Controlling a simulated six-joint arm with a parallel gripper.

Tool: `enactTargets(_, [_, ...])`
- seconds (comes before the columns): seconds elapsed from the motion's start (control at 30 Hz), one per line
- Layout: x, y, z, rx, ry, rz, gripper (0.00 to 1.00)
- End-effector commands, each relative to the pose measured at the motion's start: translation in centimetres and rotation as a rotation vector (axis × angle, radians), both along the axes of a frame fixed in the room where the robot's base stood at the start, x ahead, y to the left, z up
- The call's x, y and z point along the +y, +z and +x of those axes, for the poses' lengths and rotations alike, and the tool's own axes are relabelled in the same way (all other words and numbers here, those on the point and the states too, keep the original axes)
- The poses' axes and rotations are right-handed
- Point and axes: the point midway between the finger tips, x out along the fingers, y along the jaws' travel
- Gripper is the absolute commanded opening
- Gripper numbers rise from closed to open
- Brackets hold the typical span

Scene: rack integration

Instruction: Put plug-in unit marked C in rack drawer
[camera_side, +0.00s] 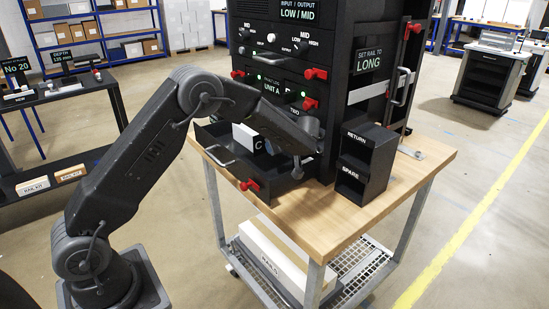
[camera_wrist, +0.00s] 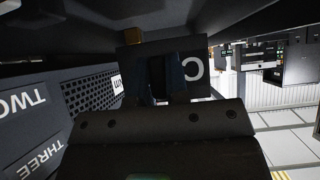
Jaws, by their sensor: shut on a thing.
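The plug-in unit marked C (camera_wrist: 198,88) is a dark block with a white letter on its face. In the wrist view my gripper (camera_wrist: 165,82) is shut on it, with the fingers in front of its middle. In the side view a dark face with a C (camera_side: 258,144) shows beside a white block (camera_side: 242,137), over the open rack drawer (camera_side: 226,168). My arm hides my fingertips and part of the drawer there. I cannot tell how far the unit is above the drawer floor.
The black rack (camera_side: 334,60) stands on a wooden bench top (camera_side: 400,190). A small black holder (camera_side: 367,165) marked RETURN and SPARE stands right of the drawer. Red latches (camera_side: 316,73) stick out from the rack front. In the wrist view dark panels surround the unit closely.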

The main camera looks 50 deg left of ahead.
Motion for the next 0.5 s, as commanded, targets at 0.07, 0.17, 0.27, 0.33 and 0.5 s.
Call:
enactTargets(0.07, [-0.1, -0.1, 0.2, -0.001, 0.000, 0.003, 0.00])
enactTargets(0.17, [-0.1, -1.1, 0.1, 0.002, 0.000, 0.003, 0.00])
enactTargets(0.27, [-0.1, -2.6, 0.1, 0.003, 0.000, 0.002, 0.00])
enactTargets(0.33, [0.0, -3.5, 0.1, 0.001, -0.001, 0.003, 0.00])
enactTargets(0.5, [0.0, -3.9, 0.1, -0.001, 0.000, 0.003, 0.00])
